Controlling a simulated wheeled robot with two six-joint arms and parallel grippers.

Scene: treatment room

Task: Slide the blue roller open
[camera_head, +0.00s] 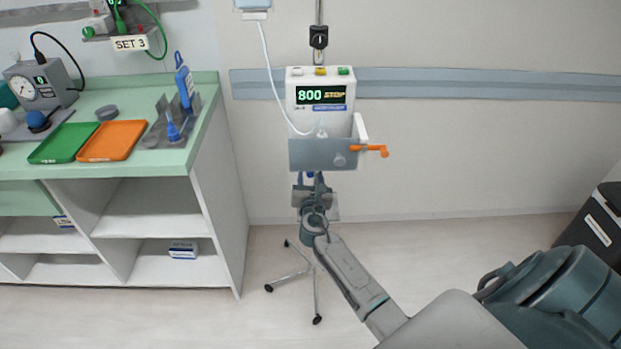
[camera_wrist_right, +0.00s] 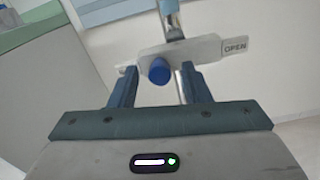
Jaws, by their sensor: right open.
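The blue roller (camera_wrist_right: 158,71) is a short blue cylinder on a pale clamp plate (camera_wrist_right: 190,52) marked OPEN at its right end in the right wrist view. In the head view, only a bit of blue shows below the grey front of the pump, mostly hidden by my arm. My right gripper (camera_wrist_right: 159,76) is open, one finger on each side of the roller in the picture, with a gap on both sides. I cannot tell whether the fingertips reach around it in depth. My left gripper is not in view.
A white pump (camera_head: 320,88) reading 800 STOP hangs on a pole with a wheeled base (camera_head: 316,290). An orange lever (camera_head: 370,149) sticks out at its right. A green-topped counter (camera_head: 205,110) with trays stands left.

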